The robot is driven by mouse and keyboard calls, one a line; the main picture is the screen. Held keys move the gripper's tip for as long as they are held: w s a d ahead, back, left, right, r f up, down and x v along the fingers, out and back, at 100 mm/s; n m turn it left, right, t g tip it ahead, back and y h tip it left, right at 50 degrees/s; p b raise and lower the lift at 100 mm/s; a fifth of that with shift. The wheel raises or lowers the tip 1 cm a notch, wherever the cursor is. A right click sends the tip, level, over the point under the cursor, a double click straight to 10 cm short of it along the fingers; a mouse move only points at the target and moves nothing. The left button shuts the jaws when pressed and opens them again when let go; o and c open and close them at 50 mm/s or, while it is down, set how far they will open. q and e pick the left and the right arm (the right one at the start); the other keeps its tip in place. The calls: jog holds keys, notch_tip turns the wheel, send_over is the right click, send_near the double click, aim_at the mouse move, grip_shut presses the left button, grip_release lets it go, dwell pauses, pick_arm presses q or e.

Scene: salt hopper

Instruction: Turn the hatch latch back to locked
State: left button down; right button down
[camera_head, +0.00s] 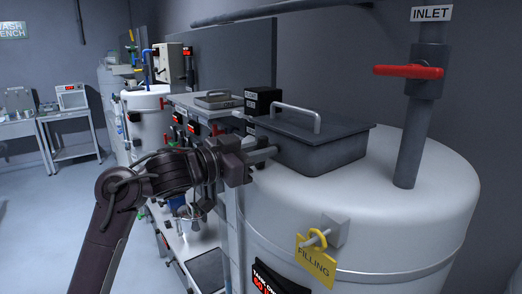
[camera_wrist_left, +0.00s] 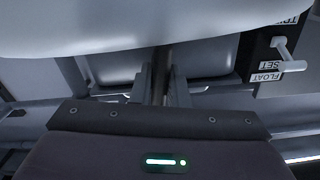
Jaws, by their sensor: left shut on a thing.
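The hatch (camera_head: 318,139) is a dark grey box-shaped lid with a light bar handle (camera_head: 296,113) on top, sitting closed on the white tank (camera_head: 350,215). My left gripper (camera_head: 262,154) reaches in from the left to the hatch's near left side. It is shut on a thin grey bar, which I take to be the hatch latch; the jaws hide most of it in the head view. In the left wrist view the two fingers (camera_wrist_left: 164,85) close on this narrow bar. The latch's exact angle cannot be told. My right gripper is not in view.
A pipe marked INLET with a red valve handle (camera_head: 408,71) rises at the tank's right. A yellow FILLING tag (camera_head: 316,262) hangs on the tank's front. A labelled FLOAT/SET switch (camera_wrist_left: 288,55) shows in the left wrist view. Shelving stands behind my left arm; open floor lies left.

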pick_arm(q)
jog(key=m+b, duration=0.3)
jog(key=shift+f+m, duration=0.15)
jog(key=shift+m, duration=0.15)
jog(key=m+b, duration=0.2)
jog(key=m, duration=0.1)
jog(key=shift+s+m+b, duration=0.15)
jog(key=shift+m+b, duration=0.15)
jog(key=m+b, duration=0.2)
jog(key=m, duration=0.1)
jog(key=shift+d+m, duration=0.1)
jog(key=shift+m, duration=0.3)
jog(key=shift+m+b, duration=1.4)
jog(key=shift+m, duration=0.7)
